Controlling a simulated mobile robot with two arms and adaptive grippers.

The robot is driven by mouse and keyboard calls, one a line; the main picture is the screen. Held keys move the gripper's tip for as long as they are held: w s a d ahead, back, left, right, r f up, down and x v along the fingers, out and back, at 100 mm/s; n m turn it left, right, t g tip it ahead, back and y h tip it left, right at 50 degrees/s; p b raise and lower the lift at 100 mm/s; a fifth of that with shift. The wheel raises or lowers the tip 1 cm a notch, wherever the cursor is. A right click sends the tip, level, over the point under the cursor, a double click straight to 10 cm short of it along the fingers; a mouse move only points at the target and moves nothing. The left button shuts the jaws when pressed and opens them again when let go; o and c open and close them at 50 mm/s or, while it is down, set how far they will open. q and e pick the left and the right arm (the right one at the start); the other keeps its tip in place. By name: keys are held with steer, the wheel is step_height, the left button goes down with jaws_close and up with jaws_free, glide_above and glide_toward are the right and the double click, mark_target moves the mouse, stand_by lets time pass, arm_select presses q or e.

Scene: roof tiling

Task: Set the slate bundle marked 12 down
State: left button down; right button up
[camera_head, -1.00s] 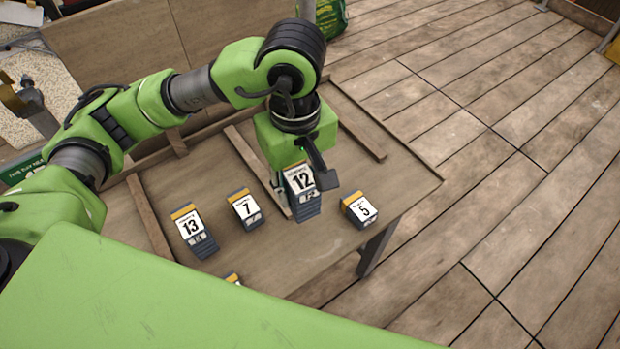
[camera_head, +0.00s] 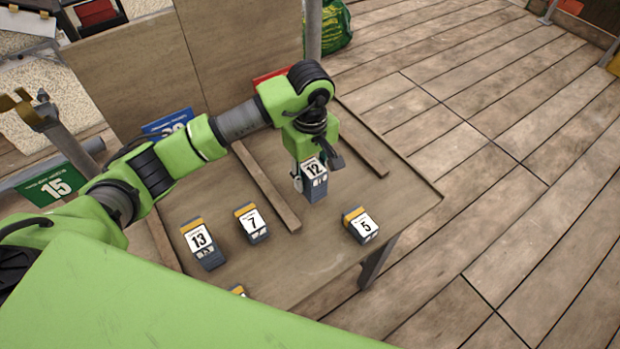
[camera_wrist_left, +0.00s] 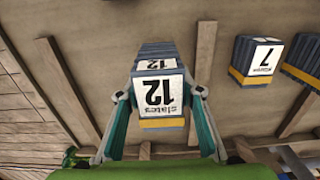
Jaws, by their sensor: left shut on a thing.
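The slate bundle marked 12 (camera_head: 315,182) is a dark grey stack with a white label. My left gripper (camera_head: 317,166) is shut on it, above the wooden table (camera_head: 300,255) between two wooden battens. In the left wrist view the bundle (camera_wrist_left: 158,92) sits between the two fingers of my gripper (camera_wrist_left: 160,100), its label upside down. I cannot tell for sure whether its bottom touches the table. My right gripper does not show in any view.
Bundles marked 13 (camera_head: 202,243), 7 (camera_head: 251,223) and 5 (camera_head: 361,225) stand nearer on the table. Another bundle is partly hidden at the front. Battens (camera_head: 265,187) (camera_head: 362,150) lie on the table. Behind are a green 15 sign (camera_head: 57,187) and a blue sign (camera_head: 168,124).

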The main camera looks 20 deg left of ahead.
arm_select(q)
steer(key=shift+w+f, duration=0.2)
steer(key=shift+w, duration=0.1)
step_height(320, 180, down, 2)
steer(key=shift+f+p, duration=0.1)
steer(key=shift+p, duration=0.7)
steer(key=shift+f, duration=0.55)
steer(key=shift+f, duration=0.2)
steer(key=c, duration=1.4)
jaws_free()
steer(key=shift+r, duration=0.1)
